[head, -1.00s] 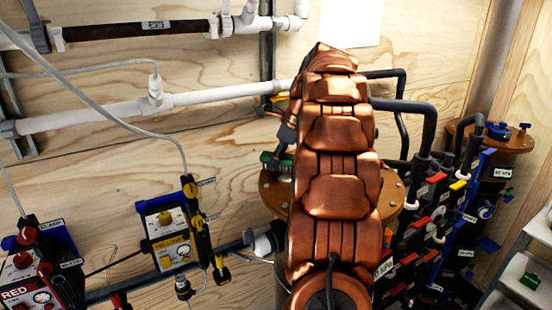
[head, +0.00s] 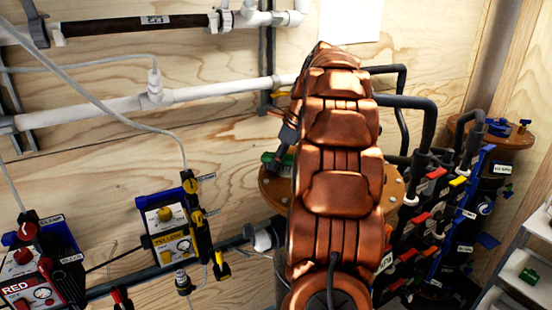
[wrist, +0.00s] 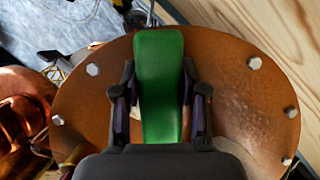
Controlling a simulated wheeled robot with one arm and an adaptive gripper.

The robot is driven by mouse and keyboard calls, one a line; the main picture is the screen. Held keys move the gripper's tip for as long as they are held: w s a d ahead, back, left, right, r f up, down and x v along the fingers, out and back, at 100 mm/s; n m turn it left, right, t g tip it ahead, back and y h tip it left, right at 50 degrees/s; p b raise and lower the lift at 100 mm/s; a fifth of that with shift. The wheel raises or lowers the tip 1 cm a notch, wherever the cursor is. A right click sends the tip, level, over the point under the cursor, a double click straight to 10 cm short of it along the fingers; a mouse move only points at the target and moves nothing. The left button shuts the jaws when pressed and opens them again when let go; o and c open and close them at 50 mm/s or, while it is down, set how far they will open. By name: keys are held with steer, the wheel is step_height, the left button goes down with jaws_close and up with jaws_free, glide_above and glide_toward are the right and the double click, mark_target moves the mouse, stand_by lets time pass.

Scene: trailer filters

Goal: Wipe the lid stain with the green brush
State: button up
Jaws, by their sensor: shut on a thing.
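The green brush (wrist: 160,85) is held between the two fingers of my gripper (wrist: 160,105) in the wrist view. Its long green back faces the camera, and its bristles are hidden. Beneath it is the round copper-brown lid (wrist: 225,75) with bolts around its rim. A paler, mottled patch (wrist: 235,108) shows on the lid to the right of the brush; I cannot tell if this is the stain. In the head view the brush (head: 272,160) shows at the left edge of the lid (head: 272,188). My arm covers most of the lid there, and whether the bristles touch it is hidden.
Black pipes (head: 410,104) and a bank of labelled valves (head: 430,215) stand close right of the lid. A yellow-labelled box (head: 170,235) and a red box (head: 35,280) are on the left. A white pipe (head: 200,94) runs along the wooden wall behind.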

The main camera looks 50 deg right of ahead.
mark_target(279, 173)
steer(key=shift+s+a+r, duration=0.1)
steer(key=shift+s+a, duration=0.05)
steer(key=shift+s, duration=0.35)
steer(key=shift+s+a+r, duration=0.1)
steer(key=shift+s+a, duration=0.05)
steer(key=shift+s, duration=0.3)
steer(key=shift+s+a+f, duration=0.1)
steer(key=shift+s+a, duration=0.15)
steer(key=shift+s, duration=0.45)
steer(key=shift+s+a+f, duration=0.1)
steer(key=shift+s+a, duration=0.1)
steer(key=shift+s, duration=0.55)
steer(key=shift+s+a, duration=0.25)
steer(key=shift+s, duration=0.45)
steer(key=shift+p, duration=0.3)
steer(key=shift+r, duration=0.1)
steer(key=shift+w+d+p, duration=0.25)
steer(key=shift+w+p, duration=0.4)
steer(key=shift+w, duration=0.15)
steer(key=shift+w+d+p, duration=0.25)
steer(key=shift+w+p, duration=0.35)
steer(key=shift+w, duration=0.2)
steer(key=shift+w+d, duration=0.2)
steer(key=shift+w, duration=0.45)
steer(key=shift+w+d, duration=0.25)
steer(key=shift+w, duration=0.4)
steer(key=shift+w+d, duration=0.2)
steer(key=shift+w, duration=0.45)
steer(key=shift+d, duration=0.1)
